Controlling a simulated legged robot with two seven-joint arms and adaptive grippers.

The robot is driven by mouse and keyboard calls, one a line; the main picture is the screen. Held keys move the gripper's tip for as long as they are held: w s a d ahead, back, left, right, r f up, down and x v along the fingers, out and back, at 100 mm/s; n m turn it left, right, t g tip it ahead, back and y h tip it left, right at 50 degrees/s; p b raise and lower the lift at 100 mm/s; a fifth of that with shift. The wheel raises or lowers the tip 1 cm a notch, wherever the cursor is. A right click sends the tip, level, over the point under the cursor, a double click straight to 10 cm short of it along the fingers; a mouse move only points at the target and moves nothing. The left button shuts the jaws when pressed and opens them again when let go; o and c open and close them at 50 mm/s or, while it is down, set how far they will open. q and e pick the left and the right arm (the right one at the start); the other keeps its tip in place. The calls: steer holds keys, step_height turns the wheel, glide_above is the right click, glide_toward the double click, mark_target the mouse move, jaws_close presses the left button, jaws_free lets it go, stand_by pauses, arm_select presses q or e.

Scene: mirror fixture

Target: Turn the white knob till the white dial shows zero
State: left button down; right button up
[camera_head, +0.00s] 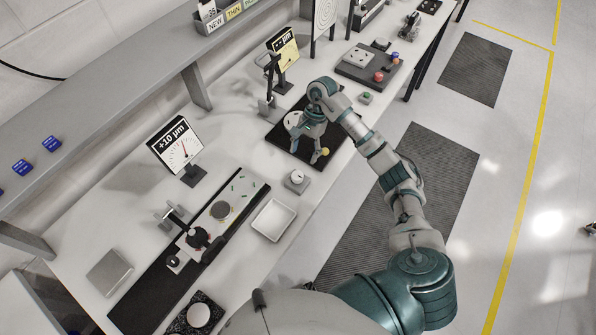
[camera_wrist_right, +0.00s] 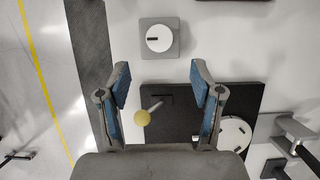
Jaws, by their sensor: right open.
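The white knob (camera_head: 297,176) sits on a small grey block on the bench. In the right wrist view the white knob (camera_wrist_right: 159,38) has a dark mark pointing left and lies beyond the fingertips. The white dial (camera_head: 177,147), labelled "+10 µm", stands tilted on a post at the left, with a red needle. Its exact reading is too small to tell. My right gripper (camera_head: 306,146) is above the dark plate, behind the knob and apart from it. In the wrist view my right gripper (camera_wrist_right: 162,78) is open and empty. My left gripper is not in view.
A yellow-balled lever (camera_wrist_right: 142,118) rises from the dark plate (camera_wrist_right: 180,98), under the open fingers. A white tray (camera_head: 273,220) stands in front of the knob. A yellow dial (camera_head: 284,49) stands farther back. A rail fixture (camera_head: 190,240) fills the near left bench.

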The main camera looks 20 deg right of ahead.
mark_target(298, 174)
steer(key=p+x, duration=0.1)
steer(key=x, duration=0.8)
steer(key=shift+d+p, duration=0.1)
steer(key=shift+p, duration=0.2)
steer(key=shift+c, duration=0.3)
steer(key=c, duration=1.1)
